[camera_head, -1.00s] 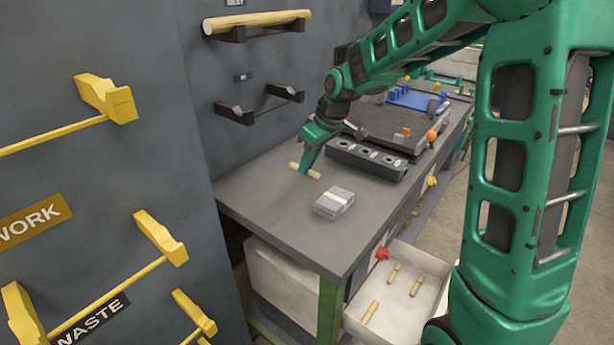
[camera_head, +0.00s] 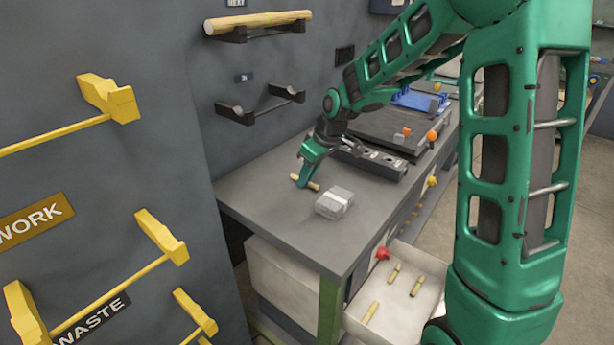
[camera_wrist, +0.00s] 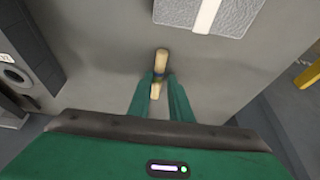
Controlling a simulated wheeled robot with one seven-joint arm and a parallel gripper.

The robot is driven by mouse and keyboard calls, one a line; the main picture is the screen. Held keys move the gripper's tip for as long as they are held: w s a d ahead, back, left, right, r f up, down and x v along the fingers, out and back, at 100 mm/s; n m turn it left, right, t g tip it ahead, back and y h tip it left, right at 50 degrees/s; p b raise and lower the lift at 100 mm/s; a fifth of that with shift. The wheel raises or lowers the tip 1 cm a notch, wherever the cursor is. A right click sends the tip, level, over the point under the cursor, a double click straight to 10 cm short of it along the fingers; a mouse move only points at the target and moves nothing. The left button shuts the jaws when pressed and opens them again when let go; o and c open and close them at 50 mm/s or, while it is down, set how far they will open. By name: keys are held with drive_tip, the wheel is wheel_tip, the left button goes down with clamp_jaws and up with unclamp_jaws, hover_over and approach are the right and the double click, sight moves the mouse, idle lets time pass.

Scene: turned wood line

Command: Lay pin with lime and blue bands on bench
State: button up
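The pale wooden pin (camera_head: 305,182) is at my gripper's fingertips, at or just above the grey bench top (camera_head: 265,215). In the wrist view the pin (camera_wrist: 161,62) lies lengthwise between the two green fingers, with a dark bluish and greenish band near them. My gripper (camera_head: 303,184) is closed around its middle; its fingers (camera_wrist: 158,85) also show in the wrist view. I cannot tell whether the pin touches the bench.
A grey wrapped block (camera_head: 334,203) sits on the bench close to the pin. A dark block with round holes (camera_head: 372,160) stands behind. The bench's left part is clear.

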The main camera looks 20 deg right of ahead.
drive_tip(key=shift+d+f, duration=0.15)
drive_tip(key=shift+d, duration=0.2)
drive_tip(key=shift+w+d+r, duration=0.1)
drive_tip(key=shift+d+r, duration=0.05)
drive_tip(key=shift+r, duration=0.4)
drive_tip(key=a+v, duration=0.1)
drive_tip(key=v, duration=1)
drive_tip(key=s+d+f+m+g, duration=0.1)
drive_tip(key=s+d+m, duration=0.3)
drive_tip(key=s, duration=0.7)
drive_tip(key=s+d+f+m+g+h, duration=0.1)
drive_tip(key=s+d+m, duration=0.3)
drive_tip(key=s, duration=0.8)
drive_tip(key=s+d+f+m+g+h, duration=0.1)
drive_tip(key=s+d+m, duration=0.4)
drive_tip(key=s, duration=0.7)
wheel_tip(320, 180, down, 2)
drive_tip(key=shift+s+d+f+g, duration=0.1)
drive_tip(key=shift+s+d+g, duration=0.3)
drive_tip(key=shift+d, duration=0.7)
drive_tip(key=shift+w, duration=0.15)
